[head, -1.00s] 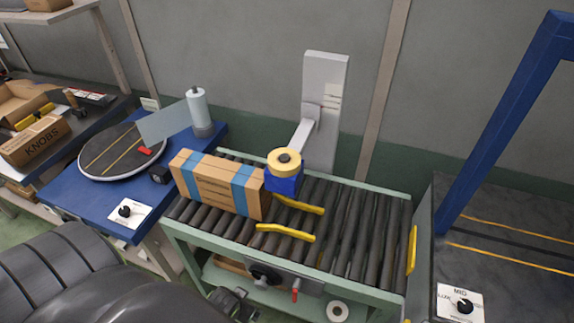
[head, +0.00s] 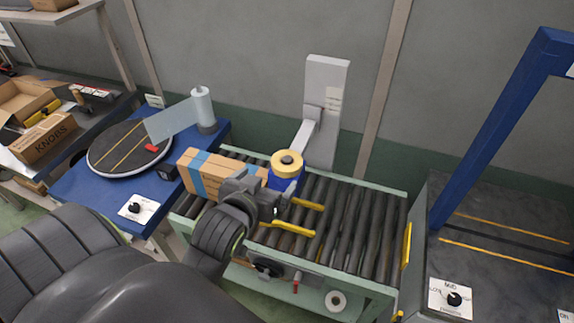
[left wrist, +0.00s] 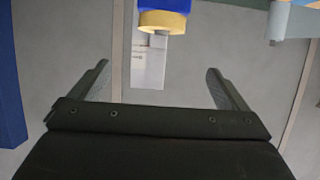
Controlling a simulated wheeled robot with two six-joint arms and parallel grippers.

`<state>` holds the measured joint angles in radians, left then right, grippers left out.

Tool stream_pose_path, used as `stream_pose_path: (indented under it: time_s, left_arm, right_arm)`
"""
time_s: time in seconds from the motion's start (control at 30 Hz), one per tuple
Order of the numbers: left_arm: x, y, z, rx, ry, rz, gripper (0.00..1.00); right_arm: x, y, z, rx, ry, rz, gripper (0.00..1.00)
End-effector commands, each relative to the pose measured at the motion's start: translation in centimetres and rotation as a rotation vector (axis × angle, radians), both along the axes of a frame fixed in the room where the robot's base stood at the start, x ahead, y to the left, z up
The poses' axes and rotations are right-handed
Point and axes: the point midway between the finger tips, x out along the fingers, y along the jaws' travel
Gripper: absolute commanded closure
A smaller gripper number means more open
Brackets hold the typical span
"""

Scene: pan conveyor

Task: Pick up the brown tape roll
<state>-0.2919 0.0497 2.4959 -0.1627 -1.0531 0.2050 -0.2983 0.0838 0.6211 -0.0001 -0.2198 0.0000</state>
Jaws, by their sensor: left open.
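A tan-yellow tape roll (head: 287,160) sits on the blue head of the taping unit above the roller conveyor; it also shows upside down at the top of the left wrist view (left wrist: 162,22). I cannot tell surely which is the brown one. My left gripper (head: 277,205) is in front of the taping head and a taped carton, below the upper roll. Its two fingers are apart and empty in the left wrist view (left wrist: 158,67). My right gripper is not in view.
The brown carton with blue tape (head: 200,172) stands on the rollers (head: 345,235), partly hidden by my left arm. Yellow guide rails (head: 288,227) lie by the gripper. A blue table with a turntable (head: 105,160) is left; a blue frame (head: 500,120) stands right.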

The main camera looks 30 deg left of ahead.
Motion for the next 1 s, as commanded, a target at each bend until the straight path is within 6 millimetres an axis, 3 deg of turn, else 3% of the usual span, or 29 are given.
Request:
stream_pose_path:
  time_s: [0.03,0.1,0.5,1.0]
  left_arm:
    - [0.8,0.2,-0.7,0.006,-0.004,-0.002,0.04]
    - [1.8,0.5,-0.7,0.004,0.002,-0.001,0.04]
    - [7.5,1.8,-3.2,0.003,0.002,0.001,0.04]
    - [10.5,2.6,-5.0,0.001,0.003,0.0,0.04]
  right_arm:
    - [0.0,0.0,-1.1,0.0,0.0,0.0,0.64]
    - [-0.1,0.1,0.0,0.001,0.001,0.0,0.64]
    - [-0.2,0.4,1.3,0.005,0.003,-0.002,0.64]
    - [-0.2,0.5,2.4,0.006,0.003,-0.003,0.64]
